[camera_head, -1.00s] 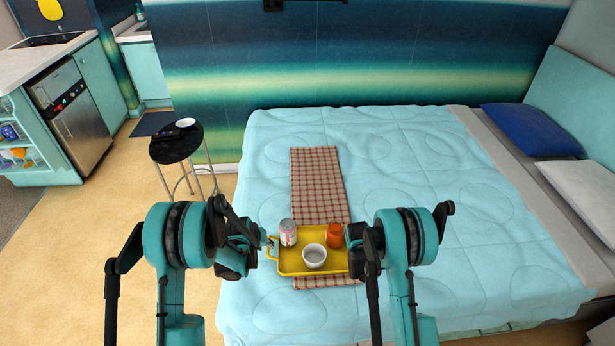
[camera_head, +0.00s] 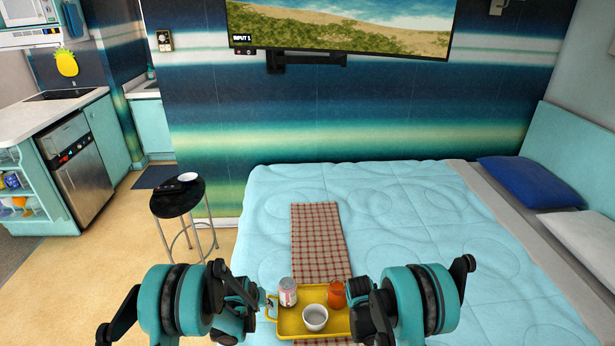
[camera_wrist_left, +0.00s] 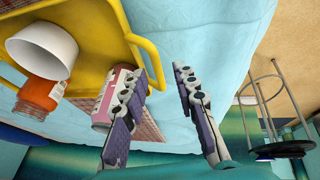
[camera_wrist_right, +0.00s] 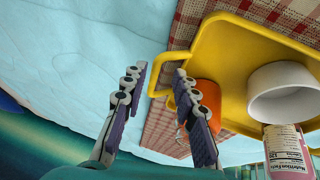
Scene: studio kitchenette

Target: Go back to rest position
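A yellow tray (camera_head: 290,329) lies on the bed and holds a pink-white can (camera_head: 288,291), an orange bottle (camera_head: 336,294) and a white bowl (camera_head: 315,318). My left gripper (camera_wrist_left: 157,72) is open and empty at the tray's left end. My right gripper (camera_wrist_right: 160,75) is open and empty at the tray's right end.
A checked runner (camera_head: 318,240) lies on the blue bed (camera_head: 400,220), partly under the tray. A black stool (camera_head: 176,199) with a small white dish stands left of the bed. A television (camera_head: 340,25) hangs on the wall. The bed beyond the tray is clear.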

